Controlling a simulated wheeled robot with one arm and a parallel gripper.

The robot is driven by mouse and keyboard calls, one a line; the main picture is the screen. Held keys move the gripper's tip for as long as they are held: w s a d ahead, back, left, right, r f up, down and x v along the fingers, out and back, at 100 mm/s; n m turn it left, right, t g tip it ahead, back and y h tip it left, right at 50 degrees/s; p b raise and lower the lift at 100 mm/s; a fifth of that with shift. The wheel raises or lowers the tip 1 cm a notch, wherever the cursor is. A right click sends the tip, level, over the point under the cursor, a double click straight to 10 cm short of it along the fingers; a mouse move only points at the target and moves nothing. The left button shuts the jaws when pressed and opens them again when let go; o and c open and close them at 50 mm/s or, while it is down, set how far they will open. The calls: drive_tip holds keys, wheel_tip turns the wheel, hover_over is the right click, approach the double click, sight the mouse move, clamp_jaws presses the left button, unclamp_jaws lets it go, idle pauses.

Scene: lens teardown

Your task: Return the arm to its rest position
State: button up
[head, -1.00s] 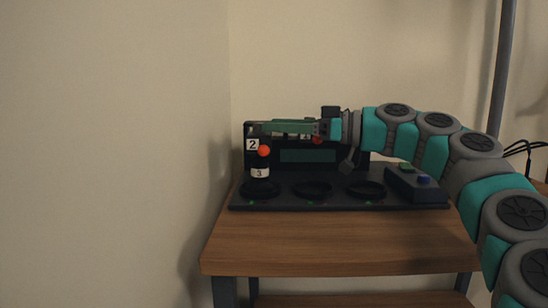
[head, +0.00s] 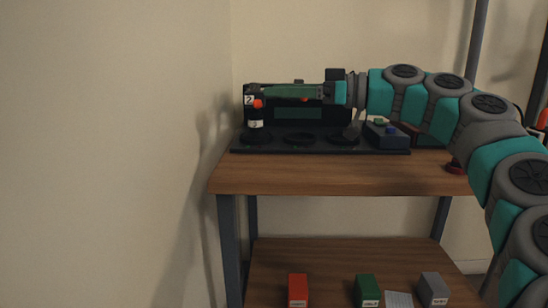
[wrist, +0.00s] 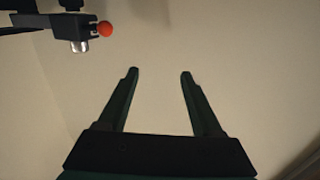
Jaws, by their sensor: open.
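My gripper (head: 258,91) reaches out to the left in the head view, in front of or above the black upright panel (head: 297,114); the depth between them is hard to tell. In the wrist view its two dark green fingers (wrist: 160,72) are spread, with nothing between them but plain wall behind. My teal and grey arm is raised and bent, filling the right side of the head view. A dark fixture with an orange-red ball (wrist: 106,29) shows at upper left in the wrist view, apart from the fingers.
The wooden table (head: 330,178) carries a black base (head: 300,150) with dark rings and a button box (head: 386,135). The lower shelf holds red (head: 298,289), green (head: 367,290) and grey (head: 433,288) blocks. A wall stands close at left.

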drive_tip(key=s+a+f+m+g+h+p, duration=0.1)
drive_tip(key=s+a+f+h+p, duration=0.15)
drive_tip(key=s+f+h, duration=0.4)
drive_tip(key=s+a+f+m+g+h+p, duration=0.1)
drive_tip(key=s+a+f+m+g, duration=0.2)
drive_tip(key=s, duration=0.7)
drive_tip(key=s+d+f+m+g+h+p, duration=0.1)
drive_tip(key=s+d+f+m+h+p, duration=0.1)
drive_tip(key=s+d+f+m+h, duration=0.3)
drive_tip(key=s+d+f+m+g+h+p, duration=0.1)
drive_tip(key=s+d+f+m+h, duration=0.3)
drive_tip(key=s+d+f, duration=0.9)
drive_tip(key=s+f+m+p, duration=0.1)
drive_tip(key=s+f, duration=0.2)
drive_tip(key=f, duration=0.5)
drive_tip(key=shift+s+d+f+m+h, duration=0.15)
drive_tip(key=shift+s+d+m+h, duration=0.1)
drive_tip(key=shift+d+m+h, duration=0.15)
